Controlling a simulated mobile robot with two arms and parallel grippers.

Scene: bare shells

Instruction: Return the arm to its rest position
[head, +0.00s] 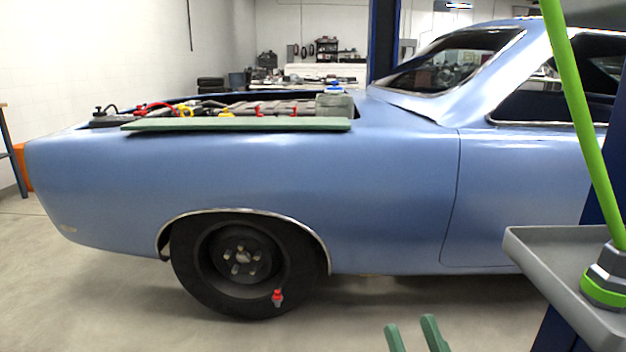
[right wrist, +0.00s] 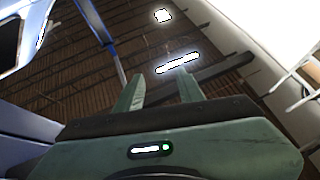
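My right gripper (head: 412,333) shows at the bottom of the head view as two green fingertips, in front of the car's lower side. The fingertips stand apart with nothing between them. In the right wrist view the right gripper (right wrist: 158,88) also has its two fingers spread and empty, pointing toward the ceiling. The rest of the right arm is hidden below the head view. My left gripper shows in neither view.
A blue car (head: 350,190) fills the middle, with a green mat (head: 236,125) on its fender. A grey tray (head: 560,270) and green pole (head: 578,100) stand close at right. Floor at lower left is clear.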

